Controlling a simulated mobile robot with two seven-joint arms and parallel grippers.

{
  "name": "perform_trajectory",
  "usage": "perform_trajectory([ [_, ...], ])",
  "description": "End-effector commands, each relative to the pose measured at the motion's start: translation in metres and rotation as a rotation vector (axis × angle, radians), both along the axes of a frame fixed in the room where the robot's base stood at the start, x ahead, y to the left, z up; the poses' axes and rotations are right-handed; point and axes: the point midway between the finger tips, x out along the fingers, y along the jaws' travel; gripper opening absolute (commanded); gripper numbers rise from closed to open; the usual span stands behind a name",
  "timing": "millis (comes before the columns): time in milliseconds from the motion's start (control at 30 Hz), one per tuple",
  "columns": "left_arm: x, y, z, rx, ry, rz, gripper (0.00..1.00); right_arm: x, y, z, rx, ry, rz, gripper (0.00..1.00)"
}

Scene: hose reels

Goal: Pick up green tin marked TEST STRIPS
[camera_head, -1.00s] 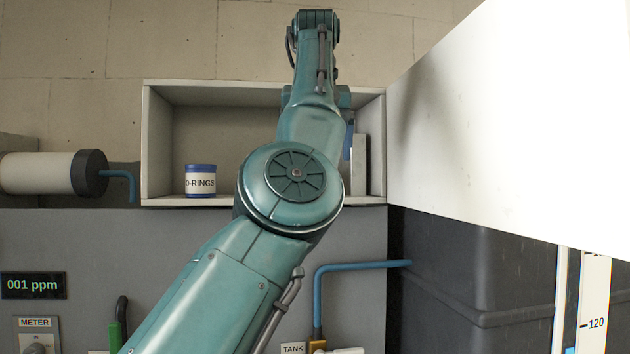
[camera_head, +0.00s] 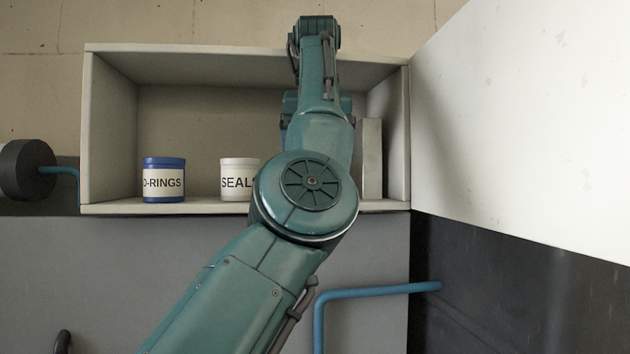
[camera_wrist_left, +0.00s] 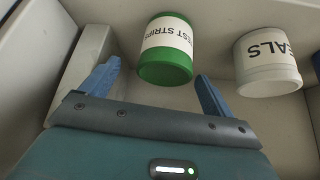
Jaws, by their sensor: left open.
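The green tin (camera_wrist_left: 165,68) with a white label reading "...ST STRIPS" stands in the shelf in the left wrist view, where the picture is upside down. My left gripper (camera_wrist_left: 157,86) is open, with its blue fingers on either side of the tin's near side. Whether a finger touches the tin I cannot tell. In the head view the tin is hidden behind my left arm, and so is most of the gripper. My right gripper is in neither view.
A white SEALS tin (camera_head: 237,180) and a blue O-RINGS tin (camera_head: 164,181) stand in the open shelf (camera_head: 105,208). A pale upright block (camera_head: 372,158) is at its right end. A large white panel (camera_head: 530,120) juts out at right. A blue pipe (camera_head: 375,290) runs below.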

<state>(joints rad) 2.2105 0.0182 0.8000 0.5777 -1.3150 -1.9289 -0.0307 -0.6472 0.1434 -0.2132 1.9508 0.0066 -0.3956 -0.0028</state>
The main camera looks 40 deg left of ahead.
Motion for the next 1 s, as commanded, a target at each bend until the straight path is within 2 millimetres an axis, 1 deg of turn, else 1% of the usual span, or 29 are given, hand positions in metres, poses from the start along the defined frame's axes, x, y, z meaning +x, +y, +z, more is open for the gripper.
perform_trajectory([
  [167, 0.003, 0.004, -0.011, -0.003, 0.000, 0.000, 0.88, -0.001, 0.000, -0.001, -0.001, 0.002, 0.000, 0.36],
  [400, 0.011, 0.016, -0.040, -0.003, 0.000, -0.001, 0.88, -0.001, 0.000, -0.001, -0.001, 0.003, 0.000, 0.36],
  [500, 0.015, 0.020, -0.048, -0.001, 0.000, -0.001, 0.88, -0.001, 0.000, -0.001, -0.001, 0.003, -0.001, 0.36],
  [767, 0.016, 0.021, -0.051, 0.000, 0.000, 0.000, 0.88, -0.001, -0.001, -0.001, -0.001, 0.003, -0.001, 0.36],
  [800, 0.016, 0.021, -0.051, 0.000, 0.000, 0.000, 0.87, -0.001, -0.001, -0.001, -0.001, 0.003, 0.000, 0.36],
  [867, 0.016, 0.021, -0.051, 0.000, 0.000, 0.000, 0.82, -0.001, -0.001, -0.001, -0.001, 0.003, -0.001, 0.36],
  [1000, 0.016, 0.021, -0.051, 0.000, 0.000, 0.000, 0.71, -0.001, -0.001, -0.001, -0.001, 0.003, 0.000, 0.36],
])
